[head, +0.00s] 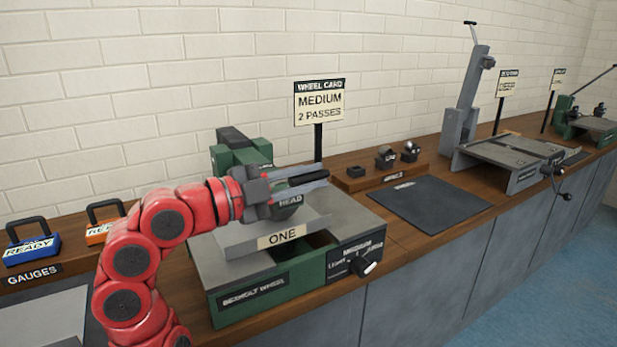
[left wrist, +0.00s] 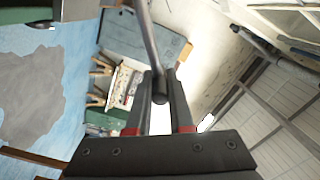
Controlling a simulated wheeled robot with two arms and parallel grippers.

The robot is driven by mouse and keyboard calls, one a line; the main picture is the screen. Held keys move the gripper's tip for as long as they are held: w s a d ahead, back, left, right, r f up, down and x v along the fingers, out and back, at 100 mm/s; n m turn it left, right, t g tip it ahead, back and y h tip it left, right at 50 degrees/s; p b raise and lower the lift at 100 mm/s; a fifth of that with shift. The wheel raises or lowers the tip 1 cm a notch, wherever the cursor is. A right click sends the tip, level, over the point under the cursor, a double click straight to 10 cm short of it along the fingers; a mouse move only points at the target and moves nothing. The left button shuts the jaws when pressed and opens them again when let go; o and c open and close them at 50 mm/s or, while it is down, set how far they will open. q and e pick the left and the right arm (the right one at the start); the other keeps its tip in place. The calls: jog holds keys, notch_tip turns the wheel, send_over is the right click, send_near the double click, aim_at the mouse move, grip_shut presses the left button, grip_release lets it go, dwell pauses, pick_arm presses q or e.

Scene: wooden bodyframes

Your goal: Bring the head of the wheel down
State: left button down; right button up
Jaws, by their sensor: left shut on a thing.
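The wheel's head, a dark block marked HEAD (head: 290,201), sits on the green and grey machine (head: 252,297) in the head view, above a grey plate marked ONE (head: 283,237). My left gripper (head: 318,180) is at the head, its fingers pointing right and shut on a dark bar, which looks like the head's handle. In the left wrist view, the fingers (left wrist: 164,78) close around this grey bar (left wrist: 146,38), whose rounded end shows between them. My gripper and arm hide part of the head and machine. My right gripper is not in view.
A wheel card sign (head: 319,103) reading MEDIUM, 2 PASSES stands behind the machine. A selector knob (head: 369,267) is on its front right. Blue (head: 33,246) and orange (head: 103,226) gauges are at left. A dark mat (head: 427,203) lies right, with other machines beyond.

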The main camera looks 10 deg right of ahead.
pick_arm(q)
jog(key=shift+d+f+g, duration=0.1)
jog(key=shift+f+g, duration=0.2)
jog(key=shift+f, duration=0.3)
jog(key=c, duration=0.8)
grip_release()
jog(key=shift+r, duration=0.15)
jog(key=shift+r, duration=0.1)
jog(key=shift+r, duration=0.35)
notch_tip(320, 180, up, 2)
jog(key=shift+r+p, duration=0.25)
jog(key=shift+p, duration=0.25)
jog(key=s, duration=0.5)
jog(key=s+a+r+p, duration=0.1)
jog(key=s, duration=0.4)
jog(key=s+a+p, duration=0.1)
jog(key=s, duration=0.5)
jog(key=shift+r, duration=0.25)
